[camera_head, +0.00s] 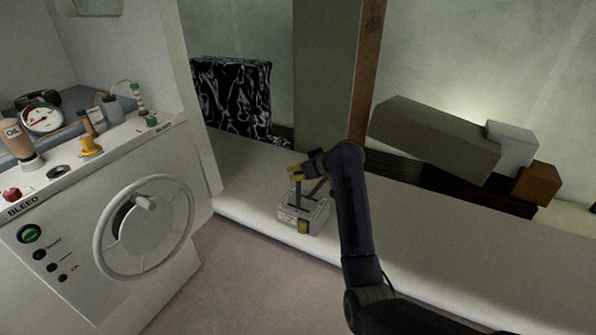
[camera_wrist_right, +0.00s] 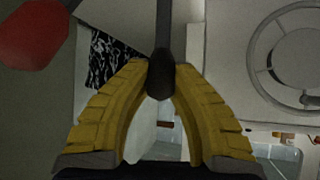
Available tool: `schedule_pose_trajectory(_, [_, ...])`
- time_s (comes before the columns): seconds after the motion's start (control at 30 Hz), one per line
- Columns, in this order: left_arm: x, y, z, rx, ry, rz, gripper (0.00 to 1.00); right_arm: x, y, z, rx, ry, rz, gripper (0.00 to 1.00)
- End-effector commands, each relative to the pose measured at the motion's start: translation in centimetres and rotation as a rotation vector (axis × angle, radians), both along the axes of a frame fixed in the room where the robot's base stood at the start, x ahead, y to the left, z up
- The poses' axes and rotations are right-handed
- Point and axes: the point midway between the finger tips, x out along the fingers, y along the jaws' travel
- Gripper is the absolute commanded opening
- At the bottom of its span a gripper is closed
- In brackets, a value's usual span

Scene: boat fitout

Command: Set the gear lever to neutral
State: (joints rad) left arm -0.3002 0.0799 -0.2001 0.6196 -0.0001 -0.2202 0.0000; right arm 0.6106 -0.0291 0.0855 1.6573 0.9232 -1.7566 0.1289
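A small pale control box (camera_head: 306,213) with dark levers and a yellow block on its front sits on the light ledge. My right gripper (camera_head: 297,172) is at the top of the left-hand lever (camera_head: 298,192). In the right wrist view, the dark lever knob (camera_wrist_right: 160,78) sits between the yellow fingertips of my right gripper (camera_wrist_right: 161,68), which close in on both sides of it. A red knob (camera_wrist_right: 32,34) on a dark stem shows apart from the fingers at upper left. My left gripper is not in view.
A white console (camera_head: 75,190) with a large handwheel (camera_head: 145,228), gauge (camera_head: 42,118) and bottles stands at the left. A wooden post (camera_head: 367,75) and grey blocks (camera_head: 435,132) stand behind my arm. The ledge's right part (camera_head: 480,240) is clear.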

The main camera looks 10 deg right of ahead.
Motion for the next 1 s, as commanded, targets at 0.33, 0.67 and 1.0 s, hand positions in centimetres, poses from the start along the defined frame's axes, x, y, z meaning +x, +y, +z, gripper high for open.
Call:
schedule_pose_trajectory(0.33, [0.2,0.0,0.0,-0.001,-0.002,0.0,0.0,-0.1,0.0,-0.3,-0.003,0.005,0.0,0.47])
schedule_pose_trajectory(0.67, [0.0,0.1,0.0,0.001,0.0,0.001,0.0,-1.1,-0.7,0.9,-0.002,0.001,0.0,0.47])
schedule_pose_trajectory(1.0, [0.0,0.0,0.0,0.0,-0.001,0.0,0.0,-5.2,-3.0,4.4,-0.006,0.002,0.0,0.47])
